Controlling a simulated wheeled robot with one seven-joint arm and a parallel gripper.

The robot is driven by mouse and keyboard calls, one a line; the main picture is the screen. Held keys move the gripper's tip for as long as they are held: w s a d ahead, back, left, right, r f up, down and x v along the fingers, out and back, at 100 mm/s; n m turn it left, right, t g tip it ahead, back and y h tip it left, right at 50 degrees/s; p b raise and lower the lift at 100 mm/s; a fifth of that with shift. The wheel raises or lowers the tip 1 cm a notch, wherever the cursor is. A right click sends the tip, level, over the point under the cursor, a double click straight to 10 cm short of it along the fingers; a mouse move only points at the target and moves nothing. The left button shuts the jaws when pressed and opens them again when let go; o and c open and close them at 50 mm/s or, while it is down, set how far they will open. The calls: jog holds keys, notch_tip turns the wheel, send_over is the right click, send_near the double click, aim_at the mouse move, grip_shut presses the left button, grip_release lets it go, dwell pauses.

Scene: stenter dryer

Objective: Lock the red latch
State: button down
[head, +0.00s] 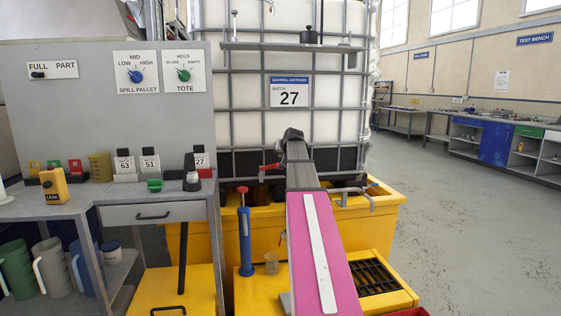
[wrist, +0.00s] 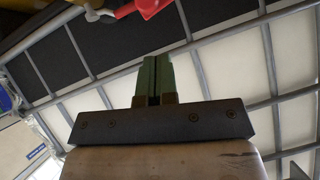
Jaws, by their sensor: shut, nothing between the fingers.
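A small red handle (head: 270,167), which looks like the red latch, shows at the low front of the caged white tote (head: 235,110), just left of my arm. In the wrist view a red part (wrist: 150,7) is cut off by the top edge, with a grey metal piece beside it. My gripper's green fingers (wrist: 155,66) are together and empty, pointing toward the cage bars, apart from the red part. In the head view my arm hides the gripper's fingers and part of the tote front.
A yellow spill pallet (head: 385,205) stands under the tote. A grey pipe (head: 350,191) juts out right of my arm. A blue pump with a red top (head: 244,235) stands in front. A grey workbench (head: 65,208) is at left. Open floor (head: 460,230) lies at right.

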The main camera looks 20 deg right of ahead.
jog(key=v, duration=0.8)
jog(key=shift+s+d+f, duration=0.1)
